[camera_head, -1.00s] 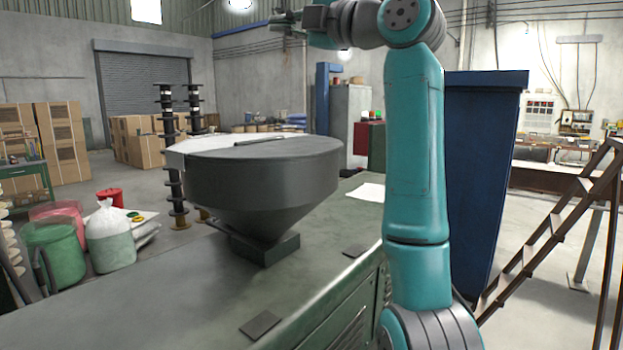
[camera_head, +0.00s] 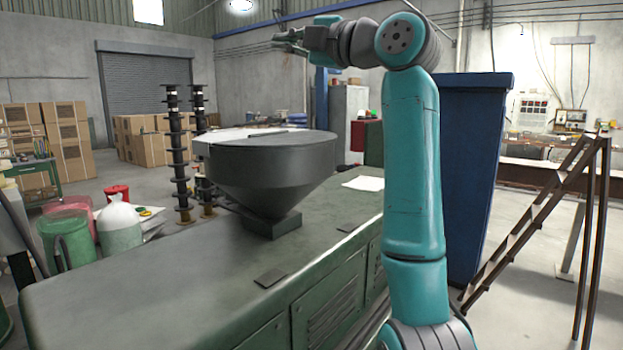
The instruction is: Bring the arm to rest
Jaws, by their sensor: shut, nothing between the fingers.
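My arm (camera_head: 412,170) is teal with grey joints and stands upright on the right of the middle. At the top it bends to the left. My gripper (camera_head: 280,38) is at the upper end, pointing left, high above the dark hopper and apart from it. It is small in the picture, shut and holds nothing that I can see.
The grey hopper (camera_head: 265,175) stands on a green machine bench (camera_head: 150,290). A blue bin (camera_head: 475,170) is right behind my arm, with brown metal steps (camera_head: 530,230) beside it. Black spool stacks (camera_head: 178,150), boxes (camera_head: 145,140) and bags (camera_head: 118,225) stand at left.

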